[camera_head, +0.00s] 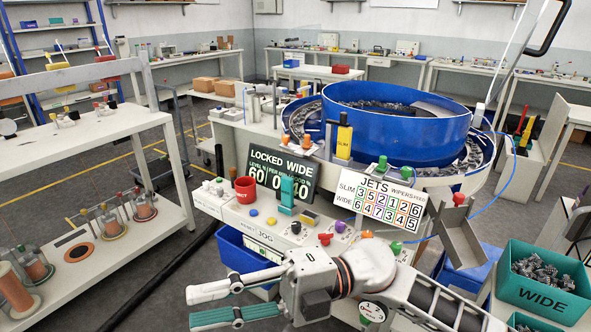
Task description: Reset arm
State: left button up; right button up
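My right gripper (193,308) is in the lower middle of the head view, its arm coming in from the bottom right. Its two fingers point left and stand apart with nothing between them. It is in front of the feeder machine's control panel (268,236), over the floor and near a blue bin. My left arm and gripper do not show.
A blue bowl feeder (395,125) tops the machine. A red mug (245,190) stands by the "LOCKED WIDE" display (283,170). A blue bin (235,250) sits below the panel. A green "WIDE" bin (545,285) holds connectors at right. A white bench (80,160) stands left.

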jog(key=w+d+f+m+t+y, duration=0.1)
jog(key=w+d+m+t+y, duration=0.35)
jog(key=w+m+t, duration=0.75)
jog(key=w+d+f+m+t+h, duration=0.3)
jog(key=d+f+m+t+h, duration=0.6)
jog(key=f+m+t, duration=0.3)
jog(key=s+d+f+m+g+h, duration=0.1)
jog(key=d+f+m+h, duration=0.25)
jog(key=f, duration=0.35)
jog(key=s+d+f+m+h, duration=0.1)
jog(key=d+f+m+h, duration=0.3)
jog(key=f, duration=0.4)
jog(key=s+d+f+m+g+h, duration=0.1)
jog(key=s+d+f+g, duration=0.1)
jog(key=s+d+f, duration=0.3)
jog(key=s+d+f+m+g+h, duration=0.2)
jog(key=s+d+f, duration=0.3)
jog(key=s+f, duration=0.3)
notch_tip(320, 180, down, 3)
jog(key=shift+s+f+g+h, duration=0.1)
jog(key=shift+s+g+h, duration=0.25)
jog(key=shift+g, duration=0.35)
jog(key=shift+d, duration=0.1)
